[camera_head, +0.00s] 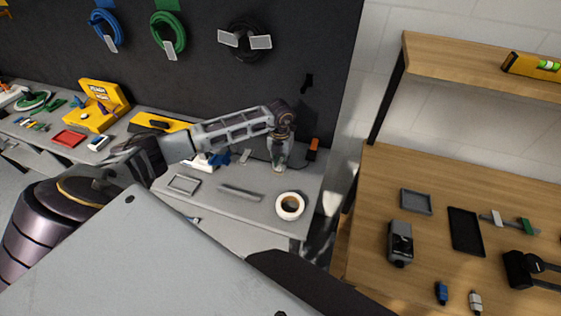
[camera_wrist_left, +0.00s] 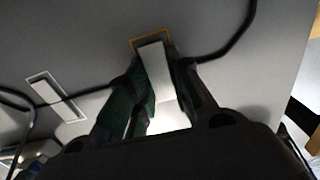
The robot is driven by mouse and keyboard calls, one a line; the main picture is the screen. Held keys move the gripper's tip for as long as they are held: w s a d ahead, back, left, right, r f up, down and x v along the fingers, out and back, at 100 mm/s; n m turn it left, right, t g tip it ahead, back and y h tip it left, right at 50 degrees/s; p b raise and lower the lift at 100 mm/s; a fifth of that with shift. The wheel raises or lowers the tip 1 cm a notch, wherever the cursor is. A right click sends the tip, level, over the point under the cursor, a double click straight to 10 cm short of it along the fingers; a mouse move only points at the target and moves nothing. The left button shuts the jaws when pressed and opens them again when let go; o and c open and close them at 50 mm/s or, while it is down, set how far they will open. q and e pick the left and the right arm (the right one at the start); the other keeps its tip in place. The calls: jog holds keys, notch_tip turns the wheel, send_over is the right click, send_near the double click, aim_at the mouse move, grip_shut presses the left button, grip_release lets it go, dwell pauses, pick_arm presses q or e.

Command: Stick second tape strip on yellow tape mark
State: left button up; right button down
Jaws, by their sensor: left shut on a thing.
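My left gripper (camera_head: 279,162) is low over the far right part of the grey workbench (camera_head: 235,207). In the left wrist view, the left gripper (camera_wrist_left: 158,88) is shut on a white tape strip (camera_wrist_left: 155,68). The strip's far end lies within the yellow tape mark (camera_wrist_left: 150,38), whose outline shows around that end. I cannot tell whether the strip touches the bench. A black cable (camera_wrist_left: 232,48) runs in from both sides toward the fingers, its middle hidden. Another white strip (camera_wrist_left: 44,89) lies in a pale outline to the left, across the cable; it also shows in the head view (camera_head: 245,156). My right gripper is not in view.
A white tape roll (camera_head: 290,206), a grey bar (camera_head: 240,193) and a grey frame (camera_head: 184,184) lie on the near side of the bench. An orange block (camera_head: 313,148) stands right of the gripper. A wooden table (camera_head: 370,215) with several parts is farther right.

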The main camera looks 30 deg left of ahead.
aim_at(280, 164)
pick_arm(q)
jog(key=o, duration=1)
jog(key=shift+r, duration=0.1)
notch_tip(280, 164, up, 12)
dwell(0.5)
